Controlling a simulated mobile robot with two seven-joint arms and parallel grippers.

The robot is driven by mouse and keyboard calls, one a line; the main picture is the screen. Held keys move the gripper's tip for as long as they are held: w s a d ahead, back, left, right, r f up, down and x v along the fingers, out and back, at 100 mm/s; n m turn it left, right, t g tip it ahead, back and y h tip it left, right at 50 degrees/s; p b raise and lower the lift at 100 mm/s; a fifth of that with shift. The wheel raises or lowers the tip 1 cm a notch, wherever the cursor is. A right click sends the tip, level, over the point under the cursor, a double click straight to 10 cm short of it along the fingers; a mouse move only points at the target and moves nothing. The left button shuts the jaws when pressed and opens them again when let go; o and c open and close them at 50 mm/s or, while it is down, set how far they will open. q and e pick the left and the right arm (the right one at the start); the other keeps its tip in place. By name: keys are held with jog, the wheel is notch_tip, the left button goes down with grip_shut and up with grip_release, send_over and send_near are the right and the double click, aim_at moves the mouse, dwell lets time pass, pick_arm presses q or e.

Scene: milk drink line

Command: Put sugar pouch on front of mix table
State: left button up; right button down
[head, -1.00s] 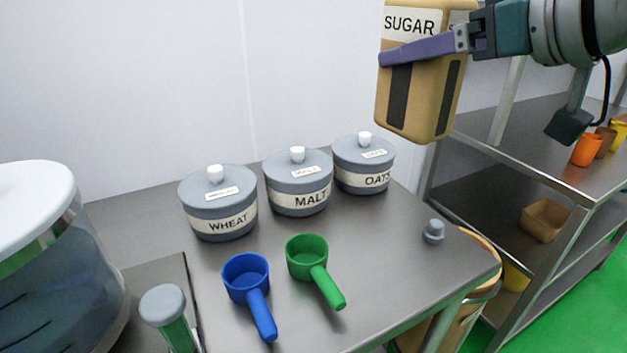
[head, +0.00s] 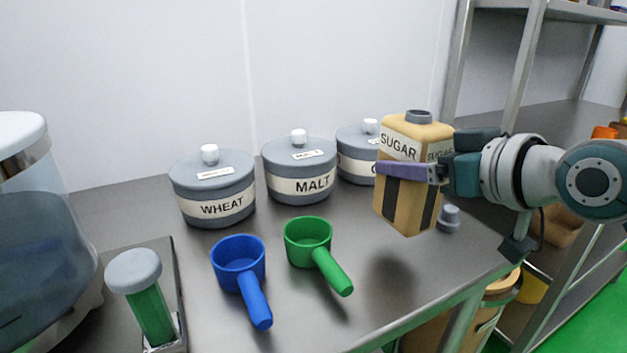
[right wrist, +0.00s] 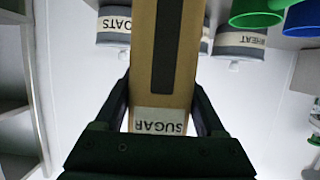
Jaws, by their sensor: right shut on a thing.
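The sugar pouch (head: 407,205) is a tan box-like pack with a SUGAR label, dark stripes and a grey spout on top. My right gripper (head: 415,172) is shut on it from the right and holds it upright above the right part of the mix table (head: 320,322). A shadow lies on the table below it, so it looks clear of the surface. In the right wrist view the pouch (right wrist: 165,60) stands between the two fingers (right wrist: 163,115). My left gripper is not in view.
Canisters labelled WHEAT (head: 213,188), MALT (head: 300,170) and a partly hidden OATS (head: 355,152) stand along the wall. A blue scoop (head: 240,265) and a green scoop (head: 310,240) lie in front. A small grey cap (head: 449,219) sits behind the pouch. Shelving (head: 515,90) stands at right.

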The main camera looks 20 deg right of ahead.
aim_at(407, 195)
jog(key=shift+f+b, duration=0.75)
jog(key=shift+f, duration=1.55)
jog(key=shift+f, duration=0.25)
grip_release()
jog(key=shift+r, duration=0.1)
jog(key=shift+r, duration=0.1)
